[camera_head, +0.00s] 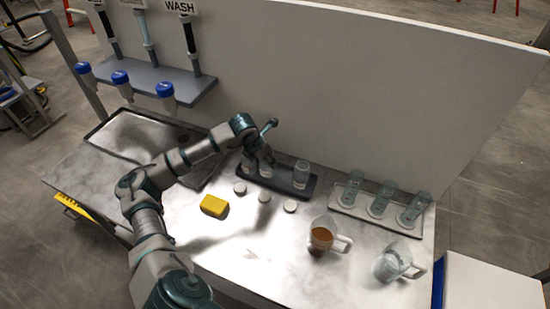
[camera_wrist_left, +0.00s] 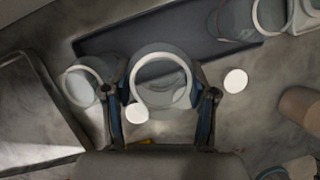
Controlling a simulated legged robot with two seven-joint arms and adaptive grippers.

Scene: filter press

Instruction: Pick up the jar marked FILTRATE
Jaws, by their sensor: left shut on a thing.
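Clear jars stand at a dark tray (camera_head: 271,181) in the head view; one at its right end (camera_head: 301,172) stands free. My left gripper (camera_head: 262,158) is over the left and middle part of this tray, and my arm partly hides the jars there. In the left wrist view, the fingers of my left gripper (camera_wrist_left: 162,110) are closed around a clear open-topped jar (camera_wrist_left: 161,62), seen from above. Another open jar (camera_wrist_left: 80,86) is just left of the fingers. I cannot read any FILTRATE marking. My right gripper is not in view.
White lids (camera_head: 264,197) and a yellow sponge (camera_head: 214,205) lie in front of the tray. A jug of brown liquid (camera_head: 321,236), a clear jug (camera_head: 392,262) and a white rack of glass vessels (camera_head: 346,206) are to the right. A tall panel (camera_head: 350,90) stands behind.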

